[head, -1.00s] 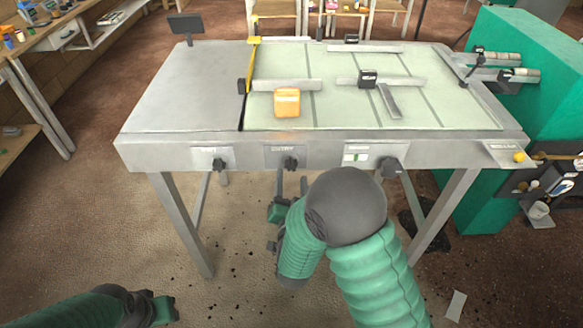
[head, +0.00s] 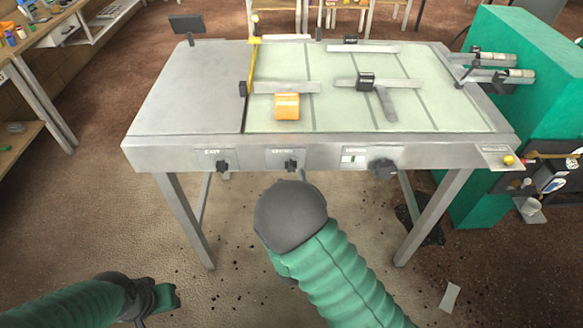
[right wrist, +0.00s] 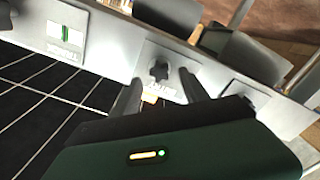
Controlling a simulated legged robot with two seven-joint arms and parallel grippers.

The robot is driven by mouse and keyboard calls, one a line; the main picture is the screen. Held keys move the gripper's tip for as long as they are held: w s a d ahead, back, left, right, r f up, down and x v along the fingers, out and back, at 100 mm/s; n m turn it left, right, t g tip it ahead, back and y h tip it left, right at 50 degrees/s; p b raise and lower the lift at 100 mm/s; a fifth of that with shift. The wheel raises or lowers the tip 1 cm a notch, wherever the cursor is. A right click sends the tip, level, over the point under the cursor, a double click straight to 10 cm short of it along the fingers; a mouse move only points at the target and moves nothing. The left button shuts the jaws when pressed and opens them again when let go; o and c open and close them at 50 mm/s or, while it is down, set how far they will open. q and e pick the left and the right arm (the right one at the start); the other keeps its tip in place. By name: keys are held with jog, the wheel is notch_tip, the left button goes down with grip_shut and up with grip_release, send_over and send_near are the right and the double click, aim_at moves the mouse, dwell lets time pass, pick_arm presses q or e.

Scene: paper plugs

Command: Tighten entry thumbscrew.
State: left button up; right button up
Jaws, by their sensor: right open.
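Three dark thumbscrew knobs sit on the table's front rail: a left knob (head: 222,166), a middle knob (head: 291,165) and a larger right knob (head: 382,168). Their labels are too blurred to read surely, so I cannot tell by text which is the entry one. My right gripper (right wrist: 160,82) is open in the right wrist view, its two fingers either side of the middle knob (right wrist: 159,70), with nothing gripped. In the head view my own arm hides most of that gripper below the rail. My left gripper (head: 165,298) is low at the left, away from the table.
The grey table (head: 180,95) carries an orange block (head: 286,106) and several metal bars on a pale green bed (head: 330,117). A plate with a green-marked gauge (right wrist: 68,33) is beside the middle knob. A green cabinet (head: 520,60) stands right.

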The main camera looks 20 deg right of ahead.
aim_at(291, 166)
jog(key=shift+x, duration=1.95)
jog(key=shift+c, duration=0.2)
grip_shut()
